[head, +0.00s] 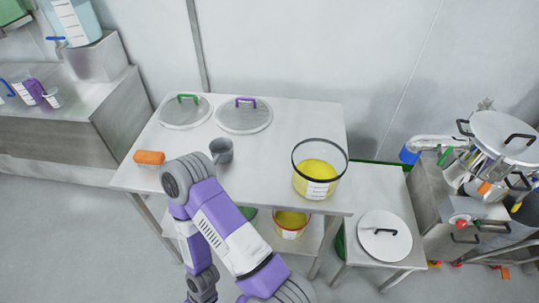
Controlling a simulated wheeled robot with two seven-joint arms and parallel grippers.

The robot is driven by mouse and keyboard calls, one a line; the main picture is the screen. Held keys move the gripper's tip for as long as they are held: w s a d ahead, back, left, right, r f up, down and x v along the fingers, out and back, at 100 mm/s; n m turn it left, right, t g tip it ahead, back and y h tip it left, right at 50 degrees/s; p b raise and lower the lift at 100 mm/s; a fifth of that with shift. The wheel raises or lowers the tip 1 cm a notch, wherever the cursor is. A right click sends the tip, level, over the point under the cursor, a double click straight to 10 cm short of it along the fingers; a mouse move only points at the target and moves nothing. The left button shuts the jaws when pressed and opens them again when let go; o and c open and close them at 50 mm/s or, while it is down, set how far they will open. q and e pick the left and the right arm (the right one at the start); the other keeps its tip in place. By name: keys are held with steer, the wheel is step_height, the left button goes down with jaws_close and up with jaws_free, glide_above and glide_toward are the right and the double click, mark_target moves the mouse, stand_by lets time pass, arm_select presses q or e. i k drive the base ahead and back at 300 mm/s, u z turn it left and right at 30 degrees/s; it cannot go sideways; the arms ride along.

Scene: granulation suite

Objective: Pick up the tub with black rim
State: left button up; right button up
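The tub with black rim (317,186) stands upright on the right part of the steel table (268,180). It is clear-walled with yellow contents and a white label on its front. Nothing covers its top and no gripper touches it. One of my purple and white arms crosses the lower middle of the head view, left of the tub, in front of the table. Neither of my grippers shows in this view.
Another yellow-filled tub (291,222) sits below. A small table (388,267) holds a black-handled lid (385,236).

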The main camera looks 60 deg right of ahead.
mark_target(319, 164)
steer(key=i, duration=0.35)
steer(key=z, duration=3.15)
